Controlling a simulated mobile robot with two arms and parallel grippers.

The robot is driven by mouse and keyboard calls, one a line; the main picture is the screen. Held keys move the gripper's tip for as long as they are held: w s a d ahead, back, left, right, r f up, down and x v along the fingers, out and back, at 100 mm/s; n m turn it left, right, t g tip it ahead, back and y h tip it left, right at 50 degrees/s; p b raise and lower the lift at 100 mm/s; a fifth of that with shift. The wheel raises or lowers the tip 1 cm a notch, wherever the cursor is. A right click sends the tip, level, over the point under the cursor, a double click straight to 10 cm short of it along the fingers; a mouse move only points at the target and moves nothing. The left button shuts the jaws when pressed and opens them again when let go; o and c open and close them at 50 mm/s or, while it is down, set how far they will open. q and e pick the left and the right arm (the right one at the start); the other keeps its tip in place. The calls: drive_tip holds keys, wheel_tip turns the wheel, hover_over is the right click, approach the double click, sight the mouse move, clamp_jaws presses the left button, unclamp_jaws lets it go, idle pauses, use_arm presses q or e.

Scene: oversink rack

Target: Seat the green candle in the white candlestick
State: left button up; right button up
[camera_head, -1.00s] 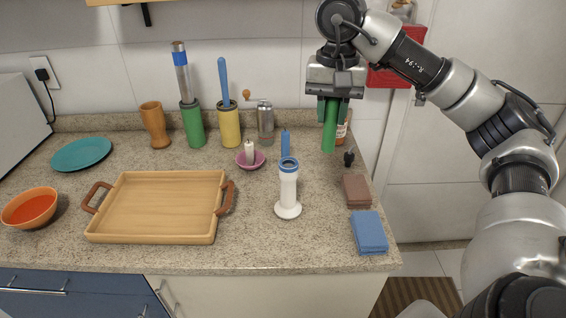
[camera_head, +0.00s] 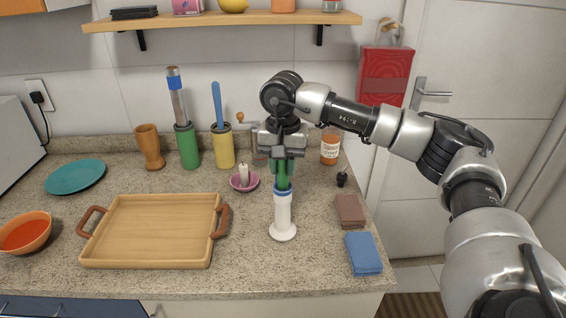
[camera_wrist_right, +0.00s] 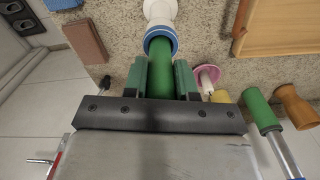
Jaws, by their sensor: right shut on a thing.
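The green candle (camera_head: 283,181) is held upright in my right gripper (camera_head: 283,174), which is shut on it. The white candlestick (camera_head: 282,214) with a blue rim stands upright on the counter right below. The candle's lower end is at the candlestick's mouth. In the right wrist view the green candle (camera_wrist_right: 160,75) runs between the fingers (camera_wrist_right: 160,85) toward the blue rim of the candlestick (camera_wrist_right: 160,12) and overlaps its opening. I cannot tell how far inside it is. My left gripper is not in view.
A wooden tray (camera_head: 150,259) lies left of the candlestick. A pink dish (camera_head: 251,186) with a white candle stands close behind left. Brown (camera_head: 350,210) and blue (camera_head: 363,253) cloths lie right. Green (camera_head: 188,148) and yellow (camera_head: 223,148) holders stand behind.

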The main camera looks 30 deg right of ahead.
drive_tip(key=shift+f, duration=0.1)
drive_tip(key=o, duration=0.9)
drive_tip(key=shift+r, duration=0.55)
wheel_tip(320, 180, up, 11)
drive_tip(key=shift+r+b, duration=0.15)
drive_tip(key=shift+b, duration=0.15)
